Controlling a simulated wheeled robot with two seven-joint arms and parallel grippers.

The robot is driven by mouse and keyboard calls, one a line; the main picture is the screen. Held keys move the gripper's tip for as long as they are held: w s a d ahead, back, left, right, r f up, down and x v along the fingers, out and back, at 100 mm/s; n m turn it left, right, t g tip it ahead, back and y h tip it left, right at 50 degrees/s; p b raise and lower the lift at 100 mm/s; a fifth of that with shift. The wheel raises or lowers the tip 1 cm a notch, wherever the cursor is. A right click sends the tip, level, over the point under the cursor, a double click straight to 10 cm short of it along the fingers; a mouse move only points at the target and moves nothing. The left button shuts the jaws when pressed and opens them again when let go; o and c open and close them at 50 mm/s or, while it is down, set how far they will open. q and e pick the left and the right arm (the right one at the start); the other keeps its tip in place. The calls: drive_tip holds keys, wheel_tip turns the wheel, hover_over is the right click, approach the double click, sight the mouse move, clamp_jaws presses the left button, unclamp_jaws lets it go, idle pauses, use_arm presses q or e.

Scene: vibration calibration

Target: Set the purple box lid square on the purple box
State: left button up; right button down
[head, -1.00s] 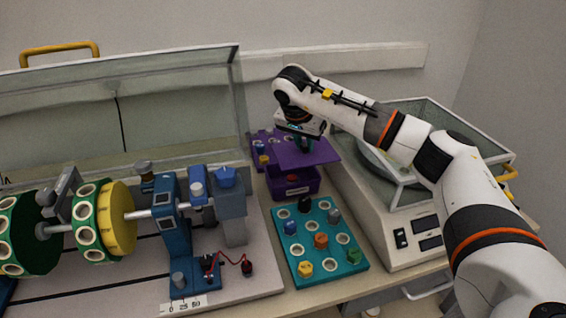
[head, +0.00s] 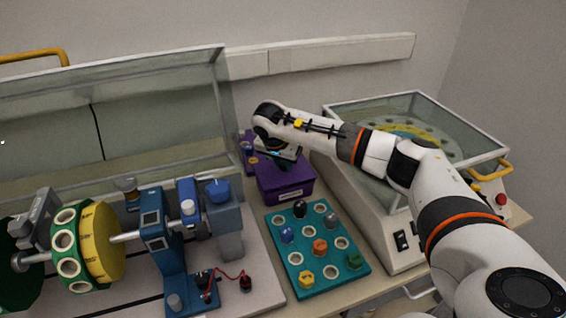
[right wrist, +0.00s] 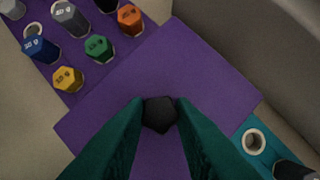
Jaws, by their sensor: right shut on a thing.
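The purple box (head: 290,195) stands at the back of the bench, with a pale label on its front. The purple lid (right wrist: 175,75) fills the middle of the right wrist view, flat, with a dark knob (right wrist: 159,114). My right gripper (right wrist: 160,118) is shut on that knob, its two teal fingers on either side. In the head view the lid is at the top of the box, partly hidden by my right wrist. I cannot tell whether it touches the rim all round. My left gripper is not in view.
A purple rack (right wrist: 85,30) with several coloured hex pieces lies close beside the lid. A teal tray (head: 335,277) with pieces and holes is in front of the box. A glass-topped machine (head: 372,215) stands right; a shaft rig with blue stands (head: 166,245) stands left.

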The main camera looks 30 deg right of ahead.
drive_tip(key=shift+f, duration=0.65)
drive_tip(key=c, duration=1.2)
unclamp_jaws()
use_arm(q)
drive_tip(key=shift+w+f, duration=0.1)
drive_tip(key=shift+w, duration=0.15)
use_arm(e)
drive_tip(key=shift+r, duration=0.6)
use_arm(q)
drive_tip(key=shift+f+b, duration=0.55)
drive_tip(key=shift+b, duration=0.2)
use_arm(e)
drive_tip(key=v, duration=1.1)
drive_tip(key=shift+s+a+r, duration=0.15)
drive_tip(key=shift+r, duration=0.05)
